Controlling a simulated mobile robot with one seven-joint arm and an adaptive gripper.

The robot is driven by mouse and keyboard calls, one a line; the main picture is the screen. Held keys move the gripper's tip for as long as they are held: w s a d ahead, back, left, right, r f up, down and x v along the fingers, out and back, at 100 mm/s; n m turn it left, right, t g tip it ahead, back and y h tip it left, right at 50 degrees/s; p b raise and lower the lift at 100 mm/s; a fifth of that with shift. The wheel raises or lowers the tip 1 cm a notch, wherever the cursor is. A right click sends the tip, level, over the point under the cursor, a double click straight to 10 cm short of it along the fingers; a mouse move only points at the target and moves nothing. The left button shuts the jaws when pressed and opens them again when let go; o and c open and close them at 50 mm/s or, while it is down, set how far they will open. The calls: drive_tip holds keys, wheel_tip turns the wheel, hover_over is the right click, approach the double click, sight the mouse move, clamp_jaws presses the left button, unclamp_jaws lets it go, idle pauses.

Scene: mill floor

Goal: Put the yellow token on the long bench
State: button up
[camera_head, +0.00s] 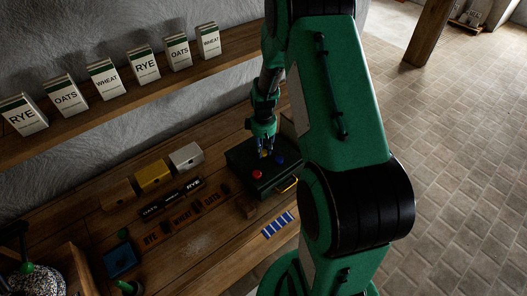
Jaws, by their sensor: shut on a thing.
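My gripper (264,152) points down over the dark green box at the back right of the long bench (195,245). It is shut on the yellow token (264,154), of which only a small yellow patch shows between the fingertips. Whether the token touches the box or hangs above it, I cannot tell. A red token (257,174) and a blue token (280,162) are on the green box (262,189), just below and right of my gripper.
The green box has a brass handle (289,185). Wooden, yellow and white blocks (186,156) and word plates (181,219) lie left of it. A blue striped card (278,224) lies near the front edge. A shelf (110,108) with several labelled packets runs above. Bare bench shows at the front.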

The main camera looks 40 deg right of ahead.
sight(264, 152)
drive_tip(key=shift+r, duration=0.65)
wheel_tip(264, 152, up, 2)
drive_tip(key=shift+r, duration=0.1)
drive_tip(key=s+a, duration=0.3)
drive_tip(key=s, duration=0.4)
drive_tip(key=s+a+r, duration=0.1)
drive_tip(key=s+a, duration=0.3)
drive_tip(key=s, duration=0.3)
drive_tip(key=shift+s, duration=0.25)
drive_tip(key=shift+r, duration=0.1)
drive_tip(key=shift+w, duration=0.55)
drive_tip(key=w+a+f+m+b, duration=0.1)
drive_tip(key=w+a+f+b, duration=0.1)
drive_tip(key=w+a, duration=0.4)
drive_tip(key=w+a+f+m+b, duration=0.1)
drive_tip(key=w+a+f+b, duration=0.1)
drive_tip(key=w+a, duration=0.5)
drive_tip(key=w+a+f+m+b, duration=0.1)
drive_tip(key=w+a+b, duration=0.3)
drive_tip(key=w, duration=1.2)
drive_tip(key=a+f, duration=0.1)
drive_tip(key=a, duration=0.2)
drive_tip(key=shift+f, duration=0.2)
